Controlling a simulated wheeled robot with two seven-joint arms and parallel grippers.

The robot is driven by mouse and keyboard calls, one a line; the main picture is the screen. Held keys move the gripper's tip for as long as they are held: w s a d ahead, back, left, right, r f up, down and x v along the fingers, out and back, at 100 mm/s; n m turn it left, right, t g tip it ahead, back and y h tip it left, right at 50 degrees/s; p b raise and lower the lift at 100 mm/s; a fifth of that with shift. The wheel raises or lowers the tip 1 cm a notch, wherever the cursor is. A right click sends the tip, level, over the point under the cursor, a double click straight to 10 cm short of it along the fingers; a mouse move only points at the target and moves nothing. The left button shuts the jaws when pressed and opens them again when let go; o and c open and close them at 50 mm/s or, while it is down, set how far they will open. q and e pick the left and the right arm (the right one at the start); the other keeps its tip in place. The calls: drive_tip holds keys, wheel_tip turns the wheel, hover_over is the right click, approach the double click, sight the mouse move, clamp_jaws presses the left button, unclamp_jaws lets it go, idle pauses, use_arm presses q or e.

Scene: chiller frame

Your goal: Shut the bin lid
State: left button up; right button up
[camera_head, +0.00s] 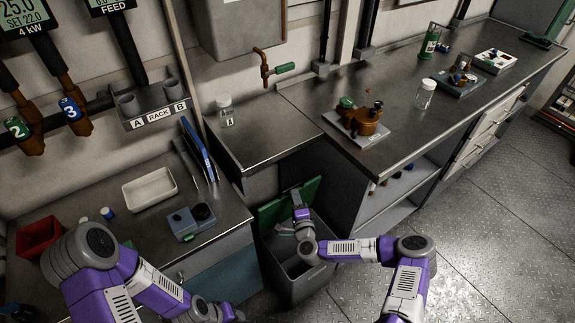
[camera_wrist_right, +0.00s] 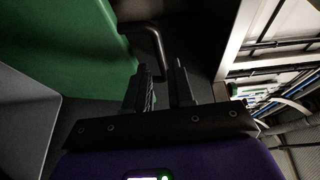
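The dark grey bin (camera_head: 297,287) stands on the floor in the gap between the two counters. Its green lid (camera_head: 270,211) is open, raised at the back of the bin. My right arm reaches across the bin from the right, and my right gripper (camera_head: 297,190) is at the lid. In the right wrist view the green lid (camera_wrist_right: 75,45) fills the upper left, with a black bar handle (camera_wrist_right: 152,38) on it. The right gripper's fingers (camera_wrist_right: 161,72) are apart, with the handle's end at or between their tips; contact is unclear.
The left counter (camera_head: 85,185) holds a white tray (camera_head: 149,188), a red bin (camera_head: 38,236) and a blue-grey device (camera_head: 191,221). The right counter (camera_head: 395,95) holds a brown pot (camera_head: 367,120) and jars. Open floor (camera_head: 480,225) lies to the right.

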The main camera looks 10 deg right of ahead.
drive_tip(key=shift+w+d+b, duration=0.15)
drive_tip(key=shift+w+b, duration=0.65)
drive_tip(key=shift+w, duration=2.65)
drive_tip(key=shift+c, duration=0.3)
clamp_jaws()
